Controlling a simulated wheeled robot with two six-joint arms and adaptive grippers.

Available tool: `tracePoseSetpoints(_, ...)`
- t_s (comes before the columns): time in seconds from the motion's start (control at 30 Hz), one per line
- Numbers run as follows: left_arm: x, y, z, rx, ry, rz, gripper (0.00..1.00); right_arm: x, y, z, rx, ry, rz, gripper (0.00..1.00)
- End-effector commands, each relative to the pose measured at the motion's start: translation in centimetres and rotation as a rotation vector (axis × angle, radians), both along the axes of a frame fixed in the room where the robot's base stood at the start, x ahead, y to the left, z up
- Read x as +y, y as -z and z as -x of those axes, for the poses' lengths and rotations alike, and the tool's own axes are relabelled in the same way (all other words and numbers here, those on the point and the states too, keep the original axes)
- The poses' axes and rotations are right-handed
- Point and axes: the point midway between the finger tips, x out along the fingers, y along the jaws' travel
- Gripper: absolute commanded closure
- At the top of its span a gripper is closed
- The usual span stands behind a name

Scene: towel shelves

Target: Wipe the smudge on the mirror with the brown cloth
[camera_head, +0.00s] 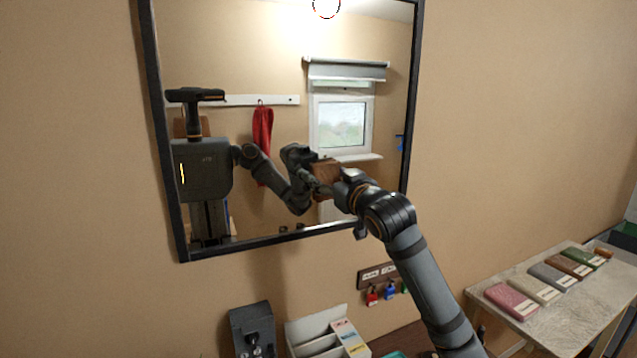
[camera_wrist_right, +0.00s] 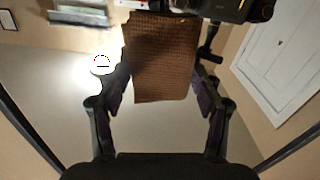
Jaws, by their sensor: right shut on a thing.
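The black-framed mirror (camera_head: 230,60) hangs on the beige wall and fills the upper middle of the head view. My right gripper (camera_head: 334,186) is in front of its lower right part, shut on the brown cloth (camera_head: 326,171). In the right wrist view the brown cloth (camera_wrist_right: 163,60) spans between the fingers of my right gripper (camera_wrist_right: 160,90). The mirror glass (camera_wrist_right: 60,95) lies behind it. I cannot tell whether the cloth touches the glass. I cannot make out a smudge. My left gripper is not in view.
The mirror reflects my body, a red towel, a window and a bright lamp.

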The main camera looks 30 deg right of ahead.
Motion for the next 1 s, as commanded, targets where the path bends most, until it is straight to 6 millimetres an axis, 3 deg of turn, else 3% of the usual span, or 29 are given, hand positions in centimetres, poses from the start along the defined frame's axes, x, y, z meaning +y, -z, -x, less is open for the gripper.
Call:
tracePoseSetpoints(0.17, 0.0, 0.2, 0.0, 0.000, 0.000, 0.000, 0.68, -0.4, 0.1, 0.0, 0.003, 0.003, 0.002, 0.49)
tracePoseSetpoints(0.5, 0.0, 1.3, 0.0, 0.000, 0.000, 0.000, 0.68, -3.2, 0.1, 0.2, 0.004, 0.004, 0.002, 0.49)
tracePoseSetpoints(0.73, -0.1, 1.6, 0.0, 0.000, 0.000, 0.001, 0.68, -3.7, 0.2, 0.2, 0.004, 0.003, 0.002, 0.49)
tracePoseSetpoints(1.0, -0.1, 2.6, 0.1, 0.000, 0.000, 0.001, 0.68, -6.1, 0.1, 0.3, 0.005, 0.004, 0.002, 0.49)
